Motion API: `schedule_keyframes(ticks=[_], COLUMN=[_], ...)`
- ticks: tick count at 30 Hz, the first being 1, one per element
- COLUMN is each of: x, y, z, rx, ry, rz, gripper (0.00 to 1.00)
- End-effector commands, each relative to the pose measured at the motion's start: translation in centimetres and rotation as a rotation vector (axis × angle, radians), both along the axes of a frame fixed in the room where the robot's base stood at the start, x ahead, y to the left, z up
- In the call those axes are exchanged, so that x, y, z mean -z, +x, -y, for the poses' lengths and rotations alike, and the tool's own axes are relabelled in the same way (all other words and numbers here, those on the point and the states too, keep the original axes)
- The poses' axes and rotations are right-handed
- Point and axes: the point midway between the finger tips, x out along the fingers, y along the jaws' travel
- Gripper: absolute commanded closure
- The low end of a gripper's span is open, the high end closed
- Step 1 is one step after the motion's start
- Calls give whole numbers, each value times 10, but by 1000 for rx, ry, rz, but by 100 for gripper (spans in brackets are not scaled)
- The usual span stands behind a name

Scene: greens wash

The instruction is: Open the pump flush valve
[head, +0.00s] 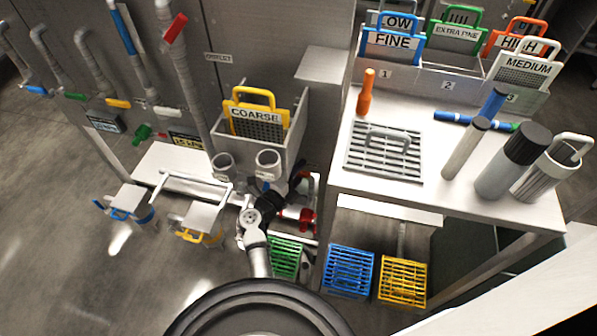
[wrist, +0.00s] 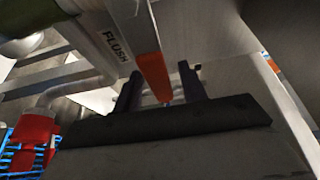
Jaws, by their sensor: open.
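In the wrist view, a grey bar marked FLUSH (wrist: 118,30) ends in an orange part (wrist: 152,76), which looks like the flush valve's handle. My gripper (wrist: 160,72) is open, with one dark finger on each side of the orange end. I cannot tell whether either finger touches it. In the head view, my gripper (head: 287,190) is low beside the grey cabinet, next to the red pump parts (head: 306,217). The flush handle cannot be made out there, as my arm and the cabinet crowd that spot.
A red fitting (wrist: 36,138) and a blue crate (wrist: 18,158) are at left in the wrist view. In the head view, green (head: 286,257), blue (head: 348,272) and yellow (head: 403,280) crates stand low. A white bench (head: 350,172) is at right. Open floor lies left.

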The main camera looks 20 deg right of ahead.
Motion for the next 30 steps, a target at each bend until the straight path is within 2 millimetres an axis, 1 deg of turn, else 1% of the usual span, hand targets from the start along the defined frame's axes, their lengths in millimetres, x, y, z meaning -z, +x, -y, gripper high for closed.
schedule_keyframes(ticks=[3, 4, 13, 23, 26, 30], x=[0, 0, 0, -1, -1, -4], y=[0, 0, 0, 0, 0, 0], z=[0, 0, 0, 1, 4, 13], rx=[0, 0, 0, -1, -1, 0], ry=[0, 0, 0, -3, -11, -31], rz=[0, 0, 0, -1, -7, -21], gripper=[58, 61, 100, 100, 100, 100])
